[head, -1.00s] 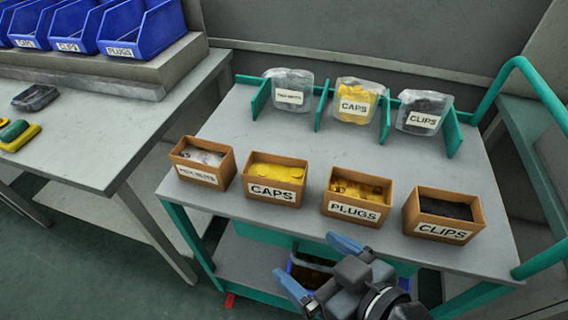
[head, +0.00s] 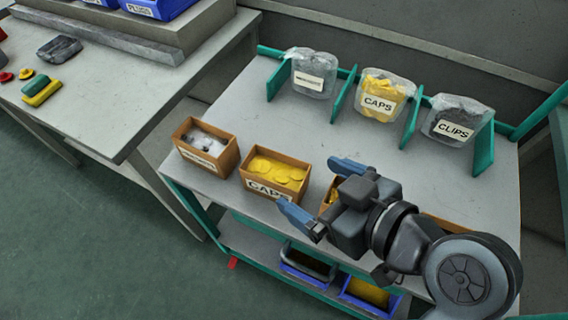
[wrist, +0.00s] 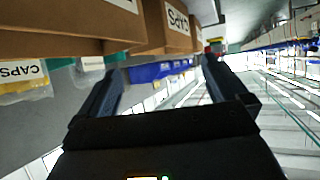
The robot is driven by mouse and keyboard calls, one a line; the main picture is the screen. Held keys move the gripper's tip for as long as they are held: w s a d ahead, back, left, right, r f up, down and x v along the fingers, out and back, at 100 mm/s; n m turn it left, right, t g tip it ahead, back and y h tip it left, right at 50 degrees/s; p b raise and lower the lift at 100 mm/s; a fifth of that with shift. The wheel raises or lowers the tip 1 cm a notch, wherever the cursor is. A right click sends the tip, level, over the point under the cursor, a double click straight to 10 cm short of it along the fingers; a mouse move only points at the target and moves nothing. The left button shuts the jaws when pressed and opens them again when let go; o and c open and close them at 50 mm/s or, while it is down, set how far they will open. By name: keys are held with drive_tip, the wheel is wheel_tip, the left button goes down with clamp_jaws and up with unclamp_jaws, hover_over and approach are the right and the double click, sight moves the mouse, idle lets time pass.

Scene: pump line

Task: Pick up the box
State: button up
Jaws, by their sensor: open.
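Open cardboard boxes stand in a row on the cart. The CAPS box (head: 262,196) holds yellow caps, and the left box (head: 205,165) holds pale pieces. The PLUGS box (head: 327,197) is mostly hidden behind my gripper, and only an edge of the CLIPS box (head: 452,226) shows. The CAPS box (wrist: 165,30) shows there with an upside-down label.
Clear bags labelled CAPS (head: 385,97) and CLIPS (head: 457,122) and a third bag (head: 313,75) stand between green dividers at the cart's back. Bins (head: 365,293) sit on the lower shelf. A grey workbench (head: 100,110) is at the left. The cart top behind the boxes is clear.

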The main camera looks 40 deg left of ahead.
sight(280, 167)
drive_tip(key=x, duration=0.2)
drive_tip(key=p+x, duration=0.1)
drive_tip(key=x, duration=0.4)
drive_tip(key=shift+s+a+r, duration=0.15)
drive_tip(key=shift+a+r, duration=0.05)
drive_tip(key=shift+a, duration=0.2)
drive_tip(key=shift+c, duration=0.2)
drive_tip(key=c, duration=1.1)
